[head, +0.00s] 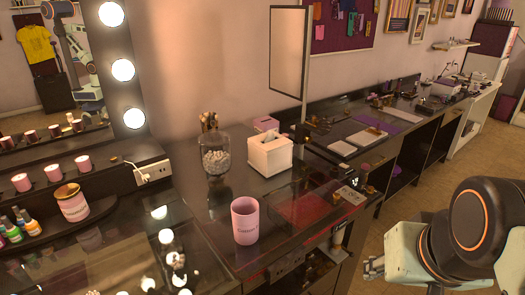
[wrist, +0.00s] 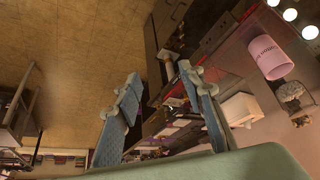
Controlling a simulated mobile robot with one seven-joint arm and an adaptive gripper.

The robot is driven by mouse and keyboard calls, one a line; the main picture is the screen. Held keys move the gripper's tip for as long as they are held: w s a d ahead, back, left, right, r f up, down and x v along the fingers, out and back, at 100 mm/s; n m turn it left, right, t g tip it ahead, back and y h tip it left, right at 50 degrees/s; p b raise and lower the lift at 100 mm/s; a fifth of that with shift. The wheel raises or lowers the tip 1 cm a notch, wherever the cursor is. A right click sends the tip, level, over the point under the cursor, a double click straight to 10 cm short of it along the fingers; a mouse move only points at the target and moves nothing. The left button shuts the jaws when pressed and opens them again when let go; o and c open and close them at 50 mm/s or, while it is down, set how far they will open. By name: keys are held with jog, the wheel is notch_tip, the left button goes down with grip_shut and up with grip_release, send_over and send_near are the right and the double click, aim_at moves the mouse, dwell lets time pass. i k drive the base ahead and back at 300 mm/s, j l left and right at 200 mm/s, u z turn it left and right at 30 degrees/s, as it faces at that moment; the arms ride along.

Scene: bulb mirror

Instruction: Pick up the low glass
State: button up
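A pink cup (head: 245,222) with dark lettering stands upright on the dark glossy counter (head: 205,200), and it is the likeliest low glass. In the wrist view the pink cup (wrist: 270,60) shows at the upper right, outside the space between the fingers. A clear footed jar of pale beads (head: 216,160) stands behind it. My gripper (head: 373,268) is at the lower right of the head view, off the counter's front edge and well right of the cup. In the wrist view my gripper (wrist: 160,85) has its two fingers spread, with nothing held between them.
A white tissue box (head: 268,153) stands behind the cup, near an upright mirror panel (head: 288,50). A pink candle jar (head: 72,203) and several small bottles stand at the left. Trays and papers lie farther along the counter. The floor (head: 400,215) beside the counter is clear.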

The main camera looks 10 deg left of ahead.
aim_at(176, 265)
jog(key=u, duration=1.7)
